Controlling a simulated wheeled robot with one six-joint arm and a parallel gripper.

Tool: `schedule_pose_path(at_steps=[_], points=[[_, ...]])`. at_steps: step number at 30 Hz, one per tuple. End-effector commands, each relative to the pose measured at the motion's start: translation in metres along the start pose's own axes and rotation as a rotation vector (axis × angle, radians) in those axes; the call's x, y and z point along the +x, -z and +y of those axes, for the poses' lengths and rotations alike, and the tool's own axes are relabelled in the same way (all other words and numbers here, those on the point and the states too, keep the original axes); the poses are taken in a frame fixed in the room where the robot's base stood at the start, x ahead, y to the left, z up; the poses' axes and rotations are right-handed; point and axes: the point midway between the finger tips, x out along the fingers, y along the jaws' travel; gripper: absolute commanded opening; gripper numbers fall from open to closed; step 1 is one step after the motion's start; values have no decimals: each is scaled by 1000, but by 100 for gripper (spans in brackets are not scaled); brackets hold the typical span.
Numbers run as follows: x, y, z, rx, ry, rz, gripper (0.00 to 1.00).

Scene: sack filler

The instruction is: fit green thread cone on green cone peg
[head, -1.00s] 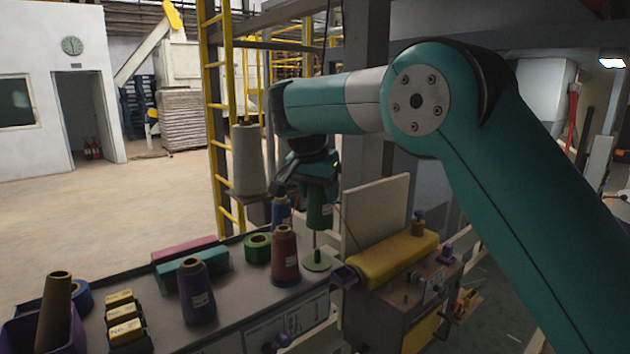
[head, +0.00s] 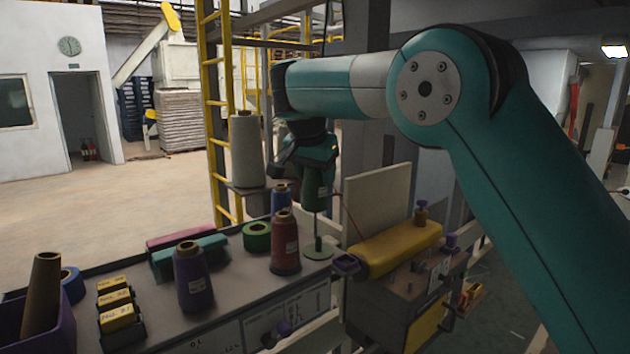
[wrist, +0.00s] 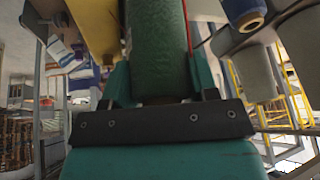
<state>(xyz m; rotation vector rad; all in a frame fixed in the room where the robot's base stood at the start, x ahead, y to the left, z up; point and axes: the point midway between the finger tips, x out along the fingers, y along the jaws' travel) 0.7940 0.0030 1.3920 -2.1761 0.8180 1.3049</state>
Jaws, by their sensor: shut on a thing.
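The green thread cone (head: 316,194) is held upright in my gripper (head: 312,176), above the bench. In the wrist view the cone (wrist: 158,45) stands between the two fingers (wrist: 157,82), which are shut on it. The green cone peg (head: 318,250) is a thin upright rod on a round green base at the bench's right end. The cone is above the peg, roughly in line with it in the head view. The rod shows below the cone's lower end; I cannot tell whether its tip is inside the cone.
A red thread cone (head: 285,246) stands close left of the peg, with a blue cone (head: 281,198) behind it. A yellow-topped machine (head: 395,248) and an upright pale board (head: 377,205) are to the right. A large grey cone (head: 246,150) stands behind left.

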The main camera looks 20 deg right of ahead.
Motion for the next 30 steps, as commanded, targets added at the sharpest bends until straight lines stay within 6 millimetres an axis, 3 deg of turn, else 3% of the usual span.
schedule_pose_path(at_steps=[1,29,30], points=[[46,-26,18,-13,-101,-63,27],[46,-31,24,-16,-99,-63,29],[45,-31,24,-17,-96,-61,24]])
